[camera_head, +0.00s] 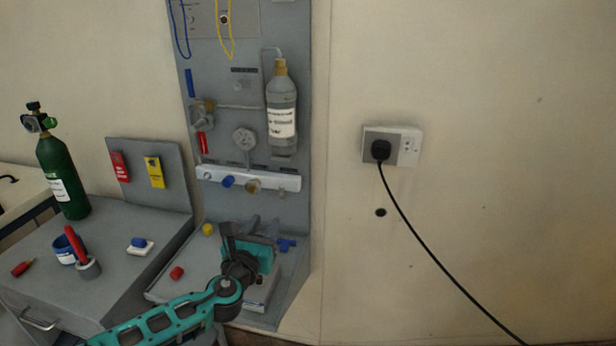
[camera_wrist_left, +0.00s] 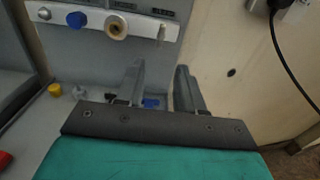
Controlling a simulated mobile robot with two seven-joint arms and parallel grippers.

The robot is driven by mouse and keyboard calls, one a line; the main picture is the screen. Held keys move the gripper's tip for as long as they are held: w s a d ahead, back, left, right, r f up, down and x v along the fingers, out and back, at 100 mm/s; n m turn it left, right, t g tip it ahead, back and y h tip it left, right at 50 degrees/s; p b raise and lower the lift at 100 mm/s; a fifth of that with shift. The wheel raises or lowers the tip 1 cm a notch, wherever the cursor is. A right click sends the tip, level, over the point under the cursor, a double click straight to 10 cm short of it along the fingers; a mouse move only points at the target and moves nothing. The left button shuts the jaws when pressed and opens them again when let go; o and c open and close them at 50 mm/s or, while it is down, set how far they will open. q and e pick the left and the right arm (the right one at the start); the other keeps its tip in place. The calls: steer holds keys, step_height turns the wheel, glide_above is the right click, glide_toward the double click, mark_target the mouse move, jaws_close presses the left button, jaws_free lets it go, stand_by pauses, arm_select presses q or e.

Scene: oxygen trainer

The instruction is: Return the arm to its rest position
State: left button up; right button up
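My left arm (camera_head: 165,322), teal and dark grey, comes in from the bottom left of the head view. My left gripper (camera_head: 264,224) is over the grey base shelf of the trainer panel. In the left wrist view its two grey fingers (camera_wrist_left: 158,70) stand apart with nothing between them. They point towards the panel, below the white valve rail (camera_wrist_left: 110,20). The rail also shows in the head view (camera_head: 270,178). My right arm and gripper are not in view.
A grey bottle (camera_head: 282,105) hangs on the panel. A red knob (camera_head: 177,273) lies on the shelf. A black plug (camera_head: 380,150) with a trailing cable is at right.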

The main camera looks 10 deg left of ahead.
arm_select(q)
steer(key=s+d+f+n+g+h, duration=0.1)
steer(key=s+d+f+n+g, duration=0.4)
steer(key=s+f+n, duration=0.8)
steer(key=s+f+n+g, duration=0.1)
steer(key=s+f+n, duration=0.1)
steer(key=s+n, duration=0.6)
steer(key=s+a+f+n+g, duration=0.1)
steer(key=s+n, duration=0.7)
steer(key=n, duration=0.4)
steer(key=shift+a+f+n, duration=0.3)
steer(key=shift+f+n, duration=0.1)
